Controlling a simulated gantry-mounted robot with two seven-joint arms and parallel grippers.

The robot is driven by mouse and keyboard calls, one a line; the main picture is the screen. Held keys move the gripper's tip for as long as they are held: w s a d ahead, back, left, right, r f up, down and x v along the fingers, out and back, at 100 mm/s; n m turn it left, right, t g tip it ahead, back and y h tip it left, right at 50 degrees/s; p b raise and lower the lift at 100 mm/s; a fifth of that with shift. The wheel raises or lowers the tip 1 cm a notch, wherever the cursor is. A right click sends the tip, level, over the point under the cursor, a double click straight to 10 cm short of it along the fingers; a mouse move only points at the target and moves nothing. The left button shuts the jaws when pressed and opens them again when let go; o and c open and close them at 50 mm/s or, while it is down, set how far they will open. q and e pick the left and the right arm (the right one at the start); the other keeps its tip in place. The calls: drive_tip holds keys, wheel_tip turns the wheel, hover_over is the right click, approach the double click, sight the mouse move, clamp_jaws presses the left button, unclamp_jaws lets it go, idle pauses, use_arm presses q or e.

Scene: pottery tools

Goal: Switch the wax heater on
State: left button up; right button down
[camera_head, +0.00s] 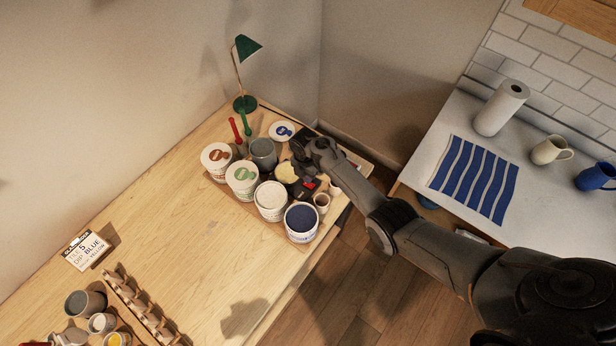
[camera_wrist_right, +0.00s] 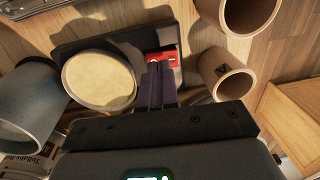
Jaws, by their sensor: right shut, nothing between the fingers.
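The wax heater is a dark, flat unit (camera_wrist_right: 120,42) with a round pot of pale yellow wax (camera_wrist_right: 98,80) on it. In the head view the wax (camera_head: 286,172) shows among the tubs at the back right of the bench. A red switch (camera_wrist_right: 162,58) sits on the heater beside the wax; it also shows in the head view (camera_head: 310,184). My right gripper (camera_wrist_right: 156,84) is shut and empty, its fingertips right at the switch and overlapping it in the wrist view. Contact and the switch's position cannot be told. My left gripper is not in view.
Several glaze tubs, including one with dark blue glaze (camera_head: 301,218), crowd the heater's near side. A grey cup (camera_head: 263,153) stands behind it, and a small cup (camera_head: 322,201) stands close on the right. A green lamp (camera_head: 246,103) is at the back. The bench's middle is clear.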

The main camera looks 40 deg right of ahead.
drive_tip(key=r, duration=0.1)
drive_tip(key=r+p, duration=0.2)
drive_tip(key=shift+w+r, duration=0.2)
drive_tip(key=shift+w, duration=0.05)
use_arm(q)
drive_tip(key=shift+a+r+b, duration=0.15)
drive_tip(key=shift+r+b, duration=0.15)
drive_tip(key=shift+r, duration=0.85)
use_arm(e)
wheel_tip(320, 180, up, 9)
drive_tip(key=w, duration=0.1)
drive_tip(key=shift+a, duration=0.2)
drive_tip(key=shift+f, duration=0.15)
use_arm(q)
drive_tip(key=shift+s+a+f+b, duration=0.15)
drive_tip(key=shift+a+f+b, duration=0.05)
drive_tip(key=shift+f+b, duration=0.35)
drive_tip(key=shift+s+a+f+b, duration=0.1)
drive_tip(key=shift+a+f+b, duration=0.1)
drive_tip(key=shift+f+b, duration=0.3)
use_arm(e)
drive_tip(key=shift+s+d+g, duration=0.1)
drive_tip(key=shift+s+g, duration=0.2)
drive_tip(key=shift+s, duration=0.45)
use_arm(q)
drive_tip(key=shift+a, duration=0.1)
